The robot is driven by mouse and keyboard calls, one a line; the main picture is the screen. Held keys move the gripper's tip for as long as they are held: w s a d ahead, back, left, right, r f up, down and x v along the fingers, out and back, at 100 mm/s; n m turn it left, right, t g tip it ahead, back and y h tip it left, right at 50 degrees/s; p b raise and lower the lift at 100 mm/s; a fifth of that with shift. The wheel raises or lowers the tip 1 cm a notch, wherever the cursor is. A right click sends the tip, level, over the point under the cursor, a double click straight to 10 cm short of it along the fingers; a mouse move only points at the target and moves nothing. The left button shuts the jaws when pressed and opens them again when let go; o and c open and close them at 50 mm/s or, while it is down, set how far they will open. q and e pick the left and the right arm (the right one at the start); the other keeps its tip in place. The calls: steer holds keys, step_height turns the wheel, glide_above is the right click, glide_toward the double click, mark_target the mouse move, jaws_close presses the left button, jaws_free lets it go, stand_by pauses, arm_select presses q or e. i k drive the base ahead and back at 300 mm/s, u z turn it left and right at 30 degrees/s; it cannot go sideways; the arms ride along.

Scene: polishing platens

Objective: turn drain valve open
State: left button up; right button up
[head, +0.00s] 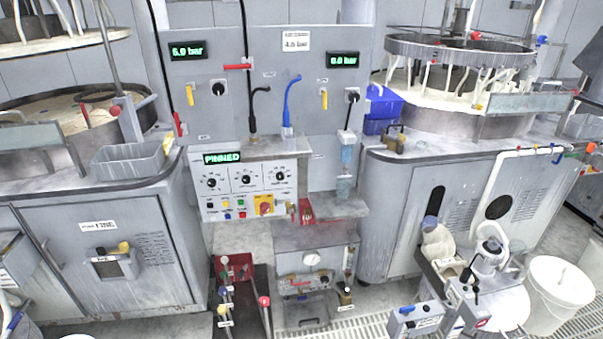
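No part is marked as the drain valve, so I cannot tell which one it is. A white pipe (508,157) runs along the right platen cabinet, with a blue handle (556,155) and an orange-red fitting (590,148) near its right end. The central panel has a horizontal red handle (238,67) and upright yellow handles, one at left (190,95) and one at right (323,98). Levers with a red knob (264,301) and other coloured knobs stand low in front. I make out neither of my grippers in the head view.
A control box (207,181) sits at centre below a display reading PINNED. A grey bin (128,161) is on the left cabinet top and blue bins (382,110) are at right. A white bucket (556,285) and cluttered hose equipment (490,250) occupy the lower right floor.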

mark_target(344, 178)
steer(key=u, duration=0.75)
steer(key=i, duration=1.45)
steer(key=z, duration=0.65)
steer(key=i, duration=0.65)
steer(key=z, duration=0.55)
